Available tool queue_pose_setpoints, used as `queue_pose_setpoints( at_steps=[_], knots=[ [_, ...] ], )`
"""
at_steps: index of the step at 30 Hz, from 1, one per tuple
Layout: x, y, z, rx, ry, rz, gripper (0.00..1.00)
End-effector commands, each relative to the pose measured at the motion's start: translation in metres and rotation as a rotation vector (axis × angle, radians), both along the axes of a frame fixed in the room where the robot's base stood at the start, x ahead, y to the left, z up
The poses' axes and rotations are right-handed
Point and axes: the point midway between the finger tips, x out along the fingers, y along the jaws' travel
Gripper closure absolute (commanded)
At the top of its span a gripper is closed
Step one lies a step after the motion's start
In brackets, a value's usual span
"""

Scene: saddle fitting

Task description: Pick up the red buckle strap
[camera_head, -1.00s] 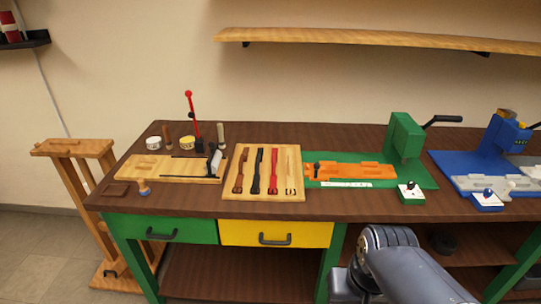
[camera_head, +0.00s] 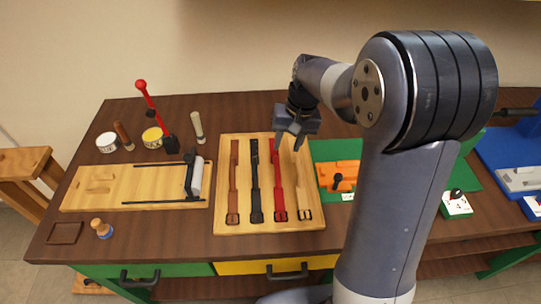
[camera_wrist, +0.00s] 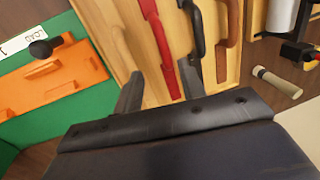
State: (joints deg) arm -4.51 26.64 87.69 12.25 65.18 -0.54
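The red buckle strap (camera_head: 277,185) lies on a light wooden board between a black strap (camera_head: 255,180) and a tan strap (camera_head: 302,185). Its buckle is at the near end. In the wrist view the red strap (camera_wrist: 160,45) runs down from the top edge toward the space between the fingers. My gripper (camera_head: 289,142) is over the far end of the red and tan straps. In the wrist view my gripper (camera_wrist: 160,88) has its fingers apart, with nothing seen held. The tan strap is mostly hidden in the wrist view.
A brown strap (camera_head: 233,180) lies left on the board (camera_head: 222,150). An orange fixture (camera_head: 340,172) on a green base stands just right. At left are a wooden jig with a roller (camera_head: 135,187), a red-knobbed lever (camera_head: 155,112) and pots.

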Motion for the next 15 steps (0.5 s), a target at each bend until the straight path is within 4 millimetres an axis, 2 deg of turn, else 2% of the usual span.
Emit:
queue_pose_setpoints(
  at_steps=[4,9,15],
  knots=[
    [0.002,0.004,-0.013,0.002,0.007,0.001,0.61],
    [0.002,0.009,-0.041,0.002,0.006,0.0,0.61],
    [0.002,0.013,-0.057,0.002,0.004,0.0,0.61]
  ],
)
